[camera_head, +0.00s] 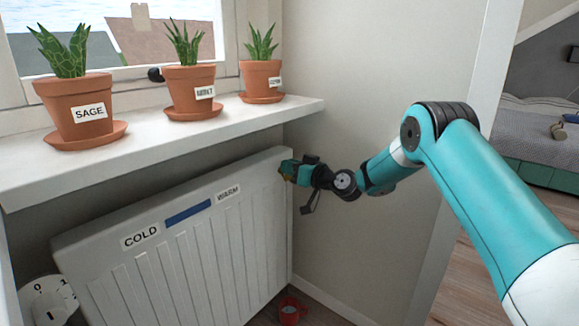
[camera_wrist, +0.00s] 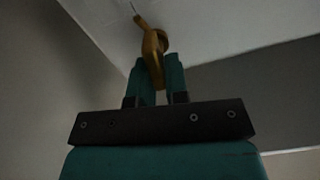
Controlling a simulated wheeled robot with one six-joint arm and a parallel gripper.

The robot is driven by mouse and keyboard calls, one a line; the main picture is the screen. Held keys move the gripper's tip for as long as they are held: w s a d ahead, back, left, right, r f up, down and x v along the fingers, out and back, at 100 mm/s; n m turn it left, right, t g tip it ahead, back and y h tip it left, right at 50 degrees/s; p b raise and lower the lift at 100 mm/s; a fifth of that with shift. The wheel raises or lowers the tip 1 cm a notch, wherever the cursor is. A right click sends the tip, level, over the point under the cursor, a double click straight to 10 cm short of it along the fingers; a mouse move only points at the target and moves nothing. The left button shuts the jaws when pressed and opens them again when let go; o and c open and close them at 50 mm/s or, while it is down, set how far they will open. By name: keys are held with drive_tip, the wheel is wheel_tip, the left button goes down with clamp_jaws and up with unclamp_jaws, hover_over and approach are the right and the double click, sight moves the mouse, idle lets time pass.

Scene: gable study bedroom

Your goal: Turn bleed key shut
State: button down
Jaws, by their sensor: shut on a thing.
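My gripper (camera_head: 287,170) is at the upper right end of the white radiator (camera_head: 185,240), by the wall. In the wrist view, the two teal fingers (camera_wrist: 158,80) are shut on a brass bleed key (camera_wrist: 152,43). The key sits against the pale radiator surface, with one bent end reaching up and left. Its lower part is between the fingers. In the head view my gripper covers most of the key, and I cannot tell how far it is turned.
Above the radiator, a white sill (camera_head: 165,120) holds several potted plants, one labelled SAGE (camera_head: 80,107). The radiator carries COLD (camera_head: 140,236) and WARM (camera_head: 228,193) labels. A numbered white dial (camera_head: 48,300) is at lower left. A red cup (camera_head: 291,310) stands on the floor below.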

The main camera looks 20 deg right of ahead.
drive_tip(key=shift+w+d+f+m+p, duration=0.25)
drive_tip(key=shift+m+p, duration=0.65)
drive_tip(key=shift+m, duration=1.7)
drive_tip(key=shift+d+f+m+p, duration=0.3)
drive_tip(key=shift+m+p, duration=0.6)
drive_tip(key=shift+m, duration=1.7)
drive_tip(key=shift+w+d+f+m+p, duration=0.15)
drive_tip(key=shift+f+m+p, duration=0.55)
drive_tip(key=shift+m, duration=1.9)
drive_tip(key=shift+r, duration=0.15)
drive_tip(key=c, duration=1.2)
unclamp_jaws()
drive_tip(key=shift+r, duration=0.1)
drive_tip(key=b+v, duration=0.6)
drive_tip(key=v, duration=1.1)
drive_tip(key=shift+s+b, duration=0.2)
drive_tip(key=shift+b, duration=0.1)
